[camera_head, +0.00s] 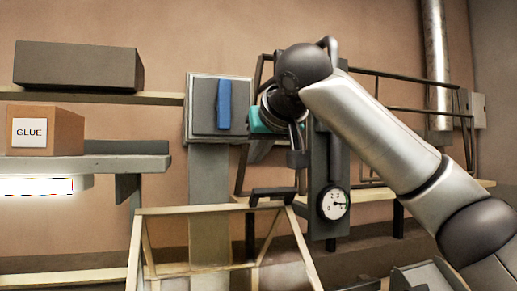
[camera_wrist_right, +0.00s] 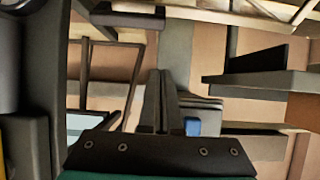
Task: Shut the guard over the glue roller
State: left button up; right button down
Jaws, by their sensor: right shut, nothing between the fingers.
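The guard looks to be the pale slatted frame (camera_head: 196,210) at the lower middle of the head view, with a dark handle (camera_head: 272,193) at its top edge. It stands raised. The handle also shows at the top of the right wrist view (camera_wrist_right: 128,16). A brownish, blurred surface lies behind the frame; I cannot tell if it is the glue roller. My right gripper (camera_head: 261,148), with a teal body, is above the handle and apart from it. Its dark fingers (camera_wrist_right: 162,85) are together and empty in the right wrist view. My left gripper is out of view.
A grey box with a blue lever (camera_head: 224,104) is left of my right gripper. A round gauge (camera_head: 333,204) hangs on a dark post to the right. A GLUE carton (camera_head: 46,130) sits on the left shelf (camera_head: 110,164). Dark rails surround my wrist.

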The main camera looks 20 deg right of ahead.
aim_at(253, 189)
jog(key=p+x, duration=0.1)
jog(key=x, duration=0.5)
jog(key=shift+w, duration=0.1)
jog(key=shift+s+f, duration=0.95)
jog(key=shift+s, duration=0.1)
jog(key=shift+s+f, duration=0.45)
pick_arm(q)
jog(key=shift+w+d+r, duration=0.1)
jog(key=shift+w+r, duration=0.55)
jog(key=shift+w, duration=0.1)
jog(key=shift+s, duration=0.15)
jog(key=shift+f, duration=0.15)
pick_arm(e)
jog(key=shift+f, duration=0.1)
